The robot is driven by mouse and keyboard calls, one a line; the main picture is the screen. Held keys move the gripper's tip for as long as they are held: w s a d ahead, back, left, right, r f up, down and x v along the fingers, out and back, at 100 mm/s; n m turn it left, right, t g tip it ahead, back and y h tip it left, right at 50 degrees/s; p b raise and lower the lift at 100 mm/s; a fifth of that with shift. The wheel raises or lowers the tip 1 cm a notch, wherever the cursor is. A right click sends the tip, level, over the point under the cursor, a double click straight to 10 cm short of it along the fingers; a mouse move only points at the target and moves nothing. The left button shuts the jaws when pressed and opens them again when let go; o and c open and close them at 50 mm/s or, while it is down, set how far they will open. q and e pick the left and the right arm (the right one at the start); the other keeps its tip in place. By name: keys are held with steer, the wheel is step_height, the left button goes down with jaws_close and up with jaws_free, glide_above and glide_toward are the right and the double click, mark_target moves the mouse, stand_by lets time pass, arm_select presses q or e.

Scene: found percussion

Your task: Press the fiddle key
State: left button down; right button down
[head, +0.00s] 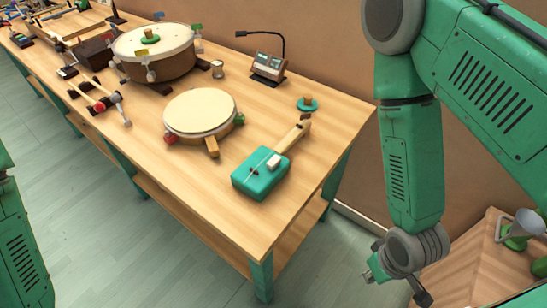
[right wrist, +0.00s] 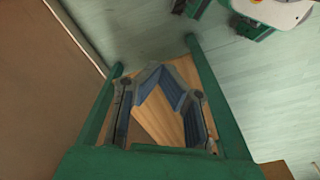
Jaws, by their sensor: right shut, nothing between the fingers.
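A teal box with a wooden neck, which looks like the fiddle (head: 261,178), lies near the right end of the long workbench. A pale block (head: 273,161), possibly its key, sits on its top, and a thin light line runs across the box. My right gripper (head: 372,270) hangs low, right of the bench end and clearly apart from the fiddle. In the right wrist view its blue-grey fingers (right wrist: 158,72) come together with nothing between them. The fiddle cannot be made out in that view. Only part of my left arm shows at the left edge; its gripper is out of frame.
The workbench (head: 330,145) holds a round drum (head: 200,112), a larger drum (head: 155,54), a lamp device (head: 267,65), a green disc with a knob (head: 307,104) and mallets (head: 100,101). A wooden surface (head: 480,265) with a funnel (head: 522,225) stands lower right. The floor between is clear.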

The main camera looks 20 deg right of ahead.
stand_by(0.3)
step_height(320, 180, up, 24)
steer(key=m+t+y+p, duration=0.3)
steer(key=m+t+p, duration=0.55)
steer(key=m, duration=1.55)
glide_above(274, 160)
steer(key=shift+g, duration=0.25)
step_height(274, 160, down, 8)
steer(key=b, duration=0.6)
steer(key=shift+r, duration=0.15)
steer(key=shift+f+b, duration=0.5)
steer(key=shift+f, duration=0.15)
steer(key=shift+f, duration=0.25)
